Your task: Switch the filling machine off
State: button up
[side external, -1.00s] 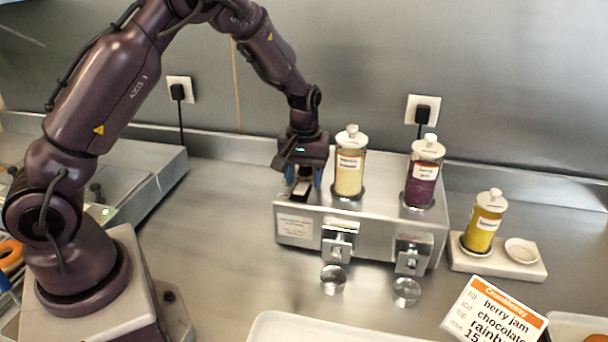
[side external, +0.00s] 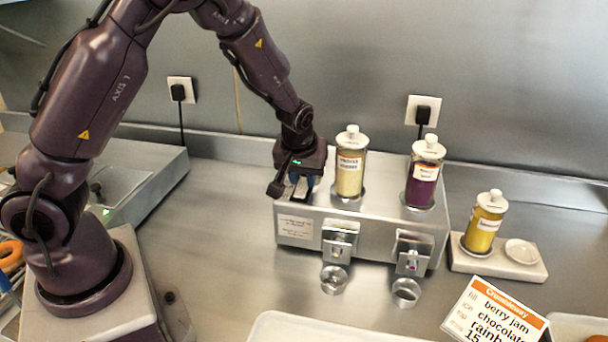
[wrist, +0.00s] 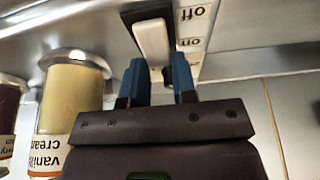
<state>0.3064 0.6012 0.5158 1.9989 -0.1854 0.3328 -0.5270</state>
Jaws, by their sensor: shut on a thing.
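The filling machine (side external: 350,224) is a steel box on the counter with two jars on top and two spouts in front. Its switch (wrist: 152,42) is a white lever on a black base in the wrist view, beside upside-down "off" (wrist: 193,14) and "on" (wrist: 190,42) labels. I cannot tell which label the lever is set to. My gripper (wrist: 158,75) has its blue fingers shut on the lever's near end. In the side view my gripper (side external: 302,186) is low over the machine's left end and mostly hides the switch.
The vanilla cream jar (side external: 350,172) stands just right of my gripper. The berry jam jar (side external: 422,180) is farther right. A yellow jar (side external: 484,228) stands on a small stand. A steel wall rises behind.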

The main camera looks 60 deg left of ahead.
dwell(0.3)
jog(key=o, duration=0.9)
jog(key=shift+r, duration=0.1)
jog(key=v, duration=1.3)
jog(key=shift+s+d, duration=0.1)
